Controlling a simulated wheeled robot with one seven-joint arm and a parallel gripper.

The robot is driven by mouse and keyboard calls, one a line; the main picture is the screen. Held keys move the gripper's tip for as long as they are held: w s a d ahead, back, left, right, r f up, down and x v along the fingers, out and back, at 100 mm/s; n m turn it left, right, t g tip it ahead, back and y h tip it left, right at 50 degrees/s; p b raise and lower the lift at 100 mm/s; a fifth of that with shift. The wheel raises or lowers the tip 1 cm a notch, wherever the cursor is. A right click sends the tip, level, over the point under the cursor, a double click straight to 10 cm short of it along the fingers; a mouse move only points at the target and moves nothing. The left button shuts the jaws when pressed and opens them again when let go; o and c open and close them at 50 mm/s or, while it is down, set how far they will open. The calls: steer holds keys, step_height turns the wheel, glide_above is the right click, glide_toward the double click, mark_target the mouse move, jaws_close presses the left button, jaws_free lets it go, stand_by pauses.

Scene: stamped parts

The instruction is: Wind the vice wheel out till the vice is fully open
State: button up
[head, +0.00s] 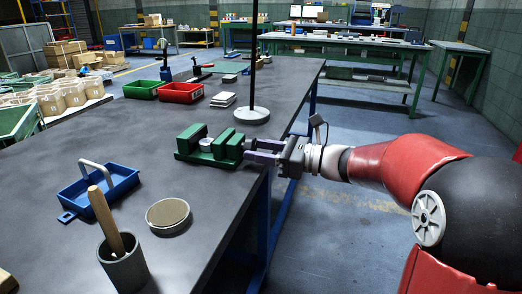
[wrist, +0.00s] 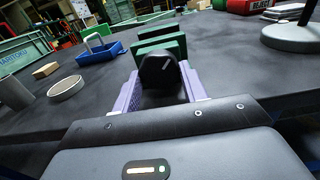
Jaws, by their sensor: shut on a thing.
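The green vice (head: 228,146) stands on the dark bench near its right edge, and its green jaw blocks (wrist: 160,32) show ahead in the wrist view. A pale round part (head: 206,145) sits between the jaw blocks in the head view. My gripper (head: 252,149) reaches in from the right at the vice's near end. In the wrist view, its purple fingers are shut on the black vice wheel (wrist: 159,70), one on each side. The wheel has a pale line on its face. In the head view the fingers mostly hide the wheel.
A lamp-like stand (head: 252,115) with a tall pole is close behind the vice. On the bench are a blue tray (head: 118,190) with a handle, a round dish (head: 168,215), a grey pot (head: 125,268) with a wooden handle, and red (head: 181,92) and green bins (head: 143,89).

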steer(key=shift+f+n+b, duration=0.1)
steer(key=shift+n+b, duration=0.3)
steer(key=shift+b, duration=0.05)
steer(key=n+b, duration=0.3)
steer(key=shift+f, duration=0.1)
steer(key=n+b, duration=0.3)
steer(key=shift+n, duration=0.3)
steer(key=shift+r+n+b, duration=0.25)
steer(key=shift+n+b, duration=0.05)
steer(key=shift+b, duration=0.1)
steer(key=o, duration=1)
steer(key=shift+c, duration=0.2)
